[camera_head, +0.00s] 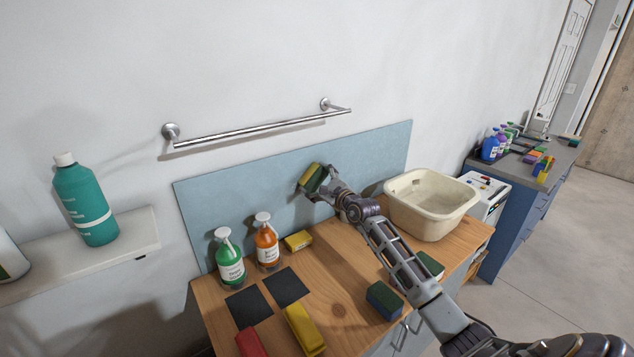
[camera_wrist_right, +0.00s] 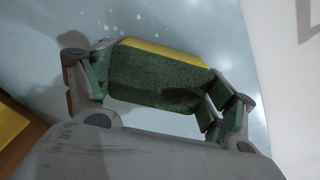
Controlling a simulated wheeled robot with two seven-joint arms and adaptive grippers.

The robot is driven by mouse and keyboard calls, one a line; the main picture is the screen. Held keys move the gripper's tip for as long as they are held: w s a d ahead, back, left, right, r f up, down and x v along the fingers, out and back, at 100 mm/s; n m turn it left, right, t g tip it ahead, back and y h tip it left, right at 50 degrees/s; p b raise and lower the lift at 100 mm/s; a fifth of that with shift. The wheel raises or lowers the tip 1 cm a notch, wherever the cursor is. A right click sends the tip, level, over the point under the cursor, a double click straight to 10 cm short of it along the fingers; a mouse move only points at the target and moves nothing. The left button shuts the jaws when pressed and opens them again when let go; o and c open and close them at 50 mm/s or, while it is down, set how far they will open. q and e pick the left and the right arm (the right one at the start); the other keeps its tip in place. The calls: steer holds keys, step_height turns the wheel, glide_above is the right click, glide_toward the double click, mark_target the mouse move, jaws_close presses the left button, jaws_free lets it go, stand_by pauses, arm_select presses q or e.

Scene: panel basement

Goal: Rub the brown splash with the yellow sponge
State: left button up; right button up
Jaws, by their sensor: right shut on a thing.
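My right gripper (camera_head: 314,182) is shut on a yellow sponge (camera_head: 311,175) with a dark green scouring side. It holds the sponge up at the light blue wall panel (camera_head: 360,155), above the counter. In the right wrist view the sponge (camera_wrist_right: 155,82) sits between both fingers of the gripper (camera_wrist_right: 155,95), its green side facing the camera and its yellow side toward the panel. I cannot tell whether it touches the panel. No brown splash shows in either view; the sponge and gripper hide part of the panel. My left gripper is not in view.
A metal rail (camera_head: 260,131) is above the panel.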

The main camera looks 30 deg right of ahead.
mark_target(326, 177)
steer(key=shift+w+d+f+b, duration=0.1)
steer(key=shift+d+b, duration=0.4)
steer(key=shift+d, duration=0.05)
steer(key=shift+w+d+b, duration=0.15)
steer(key=shift+d+b, duration=1)
steer(key=shift+d, duration=0.3)
steer(key=shift+r, duration=0.2)
steer(key=shift+a, duration=0.1)
steer(key=shift+a+p, duration=0.5)
steer(key=shift+p, duration=0.4)
steer(key=shift+s+a+p, duration=0.15)
steer(key=shift+a+p, duration=0.55)
steer(key=shift+a, duration=0.05)
steer(key=shift+s+a+p, duration=0.1)
steer(key=shift+a+p, duration=0.6)
steer(key=shift+a, duration=0.05)
steer(key=shift+s+f, duration=0.1)
